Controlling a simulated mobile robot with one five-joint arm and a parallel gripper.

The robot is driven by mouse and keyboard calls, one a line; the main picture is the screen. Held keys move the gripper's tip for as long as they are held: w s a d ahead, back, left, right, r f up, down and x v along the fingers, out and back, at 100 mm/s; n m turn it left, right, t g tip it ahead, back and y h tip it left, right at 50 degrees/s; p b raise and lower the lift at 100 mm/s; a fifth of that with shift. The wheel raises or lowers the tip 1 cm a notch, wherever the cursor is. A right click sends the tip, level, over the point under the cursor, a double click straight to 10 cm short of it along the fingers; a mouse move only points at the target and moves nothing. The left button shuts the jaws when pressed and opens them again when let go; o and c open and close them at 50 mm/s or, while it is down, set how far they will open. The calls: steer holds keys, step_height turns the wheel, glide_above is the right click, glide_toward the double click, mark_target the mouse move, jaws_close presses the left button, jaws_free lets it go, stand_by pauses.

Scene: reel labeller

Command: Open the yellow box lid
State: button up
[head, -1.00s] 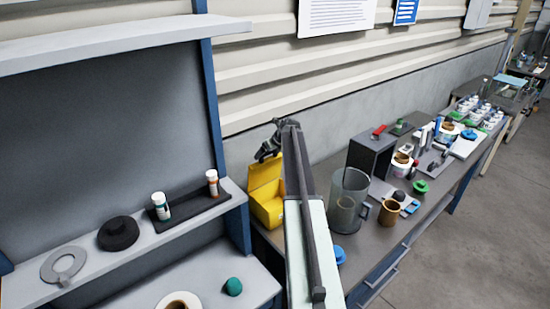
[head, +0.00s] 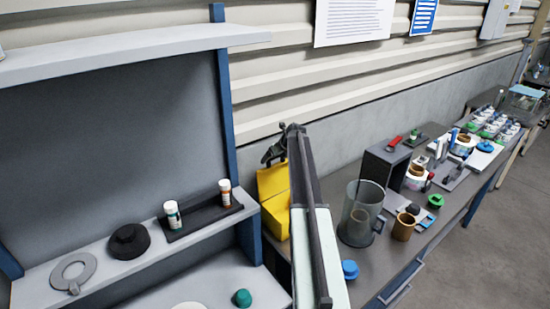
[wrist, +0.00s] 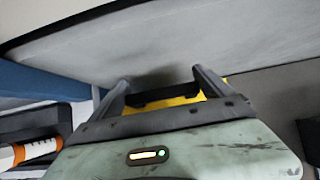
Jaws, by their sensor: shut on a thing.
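The yellow box (head: 277,225) stands on the workbench near the wall, partly hidden behind my arm. Its lid (head: 271,181) is raised at the back and stands steeply up from the box, so the box is open. My gripper (head: 270,154) is at the top edge of the lid. In the wrist view my gripper (wrist: 160,82) has its two fingers on either side of a dark piece, with the yellow of the lid (wrist: 178,101) showing just behind it. It is shut on the lid. The box's inside is mostly hidden.
A clear jug (head: 360,212) stands close to the right of my arm, with a blue cap (head: 350,269) and a brown cup (head: 403,227) nearby. A blue shelf post (head: 229,110) is just left of the box. The wall (head: 345,140) is close behind.

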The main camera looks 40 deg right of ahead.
steer(key=o, duration=1.8)
steer(key=shift+w+a, duration=0.1)
steer(key=p+v, duration=0.6)
steer(key=v, duration=0.1)
steer(key=shift+r, duration=0.15)
